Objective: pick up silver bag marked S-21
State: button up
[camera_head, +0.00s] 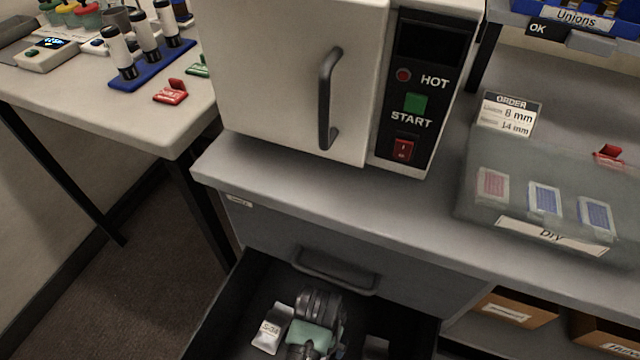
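A silver bag (271,329) with a small white label lies in the open drawer (226,306), left of its middle. The label seems to start with "S-2", but the print is too small to read surely. Right beside the bag is a pale green and dark grey object (310,335) with ribbed round parts, perhaps a mask; I cannot tell whether they touch. The drawer's near part is cut off by the bottom edge of the picture. My gripper is not in view.
Above the drawer, a grey counter (400,205) carries an oven-like box (290,70) and a clear tray (470,200) with packets. A white table (60,85) with bottles stands left. Cardboard boxes (512,309) sit on a shelf at lower right. A dark piece (377,346) lies in the drawer.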

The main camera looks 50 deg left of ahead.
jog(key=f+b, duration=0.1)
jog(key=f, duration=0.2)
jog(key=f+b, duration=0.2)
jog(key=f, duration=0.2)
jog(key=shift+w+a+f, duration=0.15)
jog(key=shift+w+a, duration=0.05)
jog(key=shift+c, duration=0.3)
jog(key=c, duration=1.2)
